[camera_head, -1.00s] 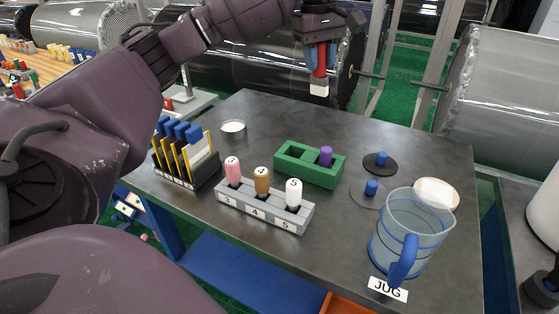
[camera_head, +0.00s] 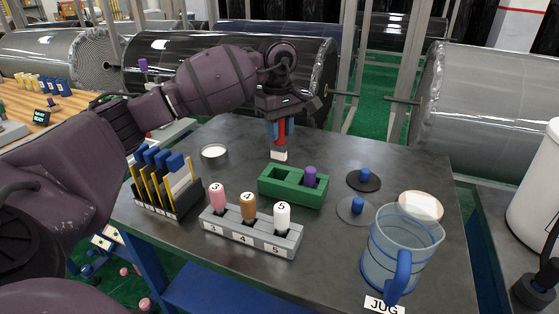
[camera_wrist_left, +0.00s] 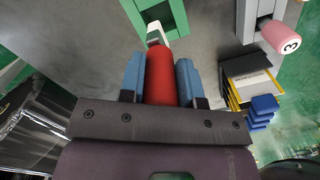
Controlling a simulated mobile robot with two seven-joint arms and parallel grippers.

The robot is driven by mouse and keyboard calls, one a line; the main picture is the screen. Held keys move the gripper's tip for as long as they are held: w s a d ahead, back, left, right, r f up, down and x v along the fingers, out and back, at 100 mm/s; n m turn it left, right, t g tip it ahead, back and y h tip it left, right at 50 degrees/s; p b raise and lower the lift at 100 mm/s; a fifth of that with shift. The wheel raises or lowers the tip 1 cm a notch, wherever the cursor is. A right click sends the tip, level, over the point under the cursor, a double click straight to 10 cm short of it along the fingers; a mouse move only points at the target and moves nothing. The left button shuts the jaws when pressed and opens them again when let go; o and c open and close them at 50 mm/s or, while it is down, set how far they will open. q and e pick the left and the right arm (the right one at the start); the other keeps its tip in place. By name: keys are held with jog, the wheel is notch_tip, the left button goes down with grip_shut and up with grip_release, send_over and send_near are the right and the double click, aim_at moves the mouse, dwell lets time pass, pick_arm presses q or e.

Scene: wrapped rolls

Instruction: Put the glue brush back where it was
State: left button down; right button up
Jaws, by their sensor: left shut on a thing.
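The glue brush has a red handle and a white tip (camera_head: 281,140). My left gripper (camera_head: 280,127) is shut on its handle and holds it upright, tip down, just behind the green block. In the left wrist view the red handle (camera_wrist_left: 161,78) sits between the two blue fingers. The green block (camera_head: 292,193) has several slots; a purple-topped piece (camera_head: 310,175) stands in the right one, and the left part is empty. In the left wrist view the brush tip points at the green block (camera_wrist_left: 172,16). My right gripper is not in view.
A grey rack (camera_head: 250,236) holds pink, brown and white numbered pegs. A black rack (camera_head: 165,205) with blue-topped pieces stands left. A jug (camera_head: 400,250), two blue-knobbed discs and a round white-topped dish (camera_head: 420,206) are right. A small white dish (camera_head: 214,152) is behind.

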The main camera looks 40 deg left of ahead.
aim_at(279, 145)
pick_arm(q)
notch_tip(279, 145, down, 4)
jog(key=shift+f, duration=0.2)
notch_tip(279, 145, down, 4)
jog(key=shift+f, duration=0.15)
dwell(0.3)
jog(key=shift+f, duration=0.2)
jog(key=c, duration=0.8)
grip_release()
jog(key=shift+c, duration=0.2)
